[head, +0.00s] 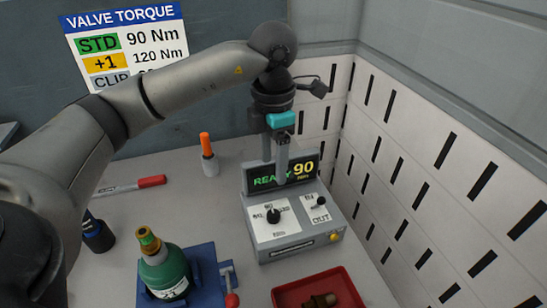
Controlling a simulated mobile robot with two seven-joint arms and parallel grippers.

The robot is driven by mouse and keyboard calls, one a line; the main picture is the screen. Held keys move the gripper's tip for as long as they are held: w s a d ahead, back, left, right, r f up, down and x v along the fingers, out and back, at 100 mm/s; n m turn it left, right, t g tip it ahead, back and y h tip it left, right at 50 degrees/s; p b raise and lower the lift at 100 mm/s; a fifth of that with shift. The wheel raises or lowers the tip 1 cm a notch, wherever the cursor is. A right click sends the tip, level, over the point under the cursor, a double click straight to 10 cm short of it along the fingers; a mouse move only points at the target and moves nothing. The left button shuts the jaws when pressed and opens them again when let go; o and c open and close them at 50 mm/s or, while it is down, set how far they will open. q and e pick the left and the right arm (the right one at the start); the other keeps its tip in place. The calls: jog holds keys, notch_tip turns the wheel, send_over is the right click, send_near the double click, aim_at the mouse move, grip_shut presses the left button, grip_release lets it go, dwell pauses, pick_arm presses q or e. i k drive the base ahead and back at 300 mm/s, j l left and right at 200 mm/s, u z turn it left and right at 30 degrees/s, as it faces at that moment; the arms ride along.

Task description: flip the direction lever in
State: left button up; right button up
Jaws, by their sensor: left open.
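A grey control box (300,243) stands on the table right of centre, with a lit display (257,181) reading READY and 90. On its right panel is a small dark direction lever (318,203), with the word OUT legible below it; the upper label is too small to read surely, and I cannot tell the lever's position. My left gripper (276,168) points down in front of the display, above and left of the lever. Its fingers are apart and empty, and they do not appear to touch the lever. My right gripper is out of view.
A black dial (273,216) is left of the lever. A green cylinder (166,272) stands in a blue holder (207,266) at front left. A red tray (290,297) holds a brown part. A slotted wall (425,180) rises close on the right.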

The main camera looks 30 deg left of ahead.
aim_at(321, 200)
jog(key=k+l, duration=1.15)
jog(key=k, duration=0.15)
